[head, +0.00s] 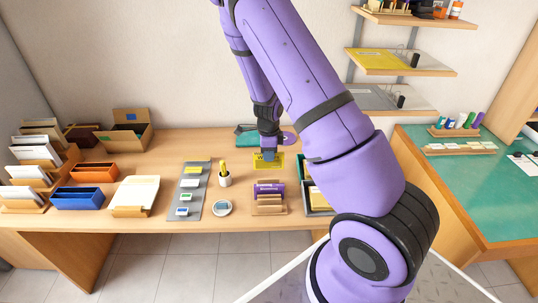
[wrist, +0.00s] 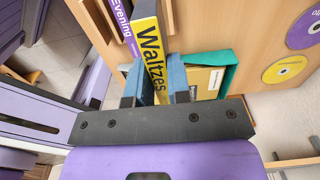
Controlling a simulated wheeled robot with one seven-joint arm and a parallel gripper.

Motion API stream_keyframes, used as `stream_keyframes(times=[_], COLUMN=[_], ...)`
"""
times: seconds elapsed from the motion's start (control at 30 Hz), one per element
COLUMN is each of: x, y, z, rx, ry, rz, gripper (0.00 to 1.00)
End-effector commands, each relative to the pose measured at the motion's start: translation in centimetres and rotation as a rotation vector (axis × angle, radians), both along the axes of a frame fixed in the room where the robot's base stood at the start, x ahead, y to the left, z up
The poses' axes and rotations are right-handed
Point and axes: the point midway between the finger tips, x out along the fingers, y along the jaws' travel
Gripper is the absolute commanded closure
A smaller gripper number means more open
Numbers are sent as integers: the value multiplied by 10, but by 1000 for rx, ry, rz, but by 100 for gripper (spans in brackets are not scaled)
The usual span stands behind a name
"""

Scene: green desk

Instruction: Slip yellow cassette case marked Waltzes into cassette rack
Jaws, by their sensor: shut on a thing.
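The yellow cassette case marked Waltzes (wrist: 150,45) is held in my gripper (wrist: 154,78), whose blue fingers are shut on its two sides. In the head view the yellow case (head: 266,162) hangs below my gripper (head: 269,152), just behind the cassette rack (head: 269,210). The rack is wooden and holds a purple case (head: 268,188). In the wrist view the purple case marked Evening (wrist: 124,22) lies right beside the yellow one, near the rack's wood (wrist: 168,18). I cannot tell whether the yellow case's far end is inside a slot.
A grey mat (head: 187,204) with small boxes lies further left.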

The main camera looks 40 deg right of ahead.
Motion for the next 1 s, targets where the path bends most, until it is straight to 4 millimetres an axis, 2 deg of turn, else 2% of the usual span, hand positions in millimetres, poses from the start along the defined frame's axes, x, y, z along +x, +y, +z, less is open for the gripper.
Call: stream_keyframes(times=[0.37,1.0], x=[0,0], y=[0,-1], z=[-3,-45], rx=[1,1], ry=[1,2], rz=[1,0], gripper=[99,99])
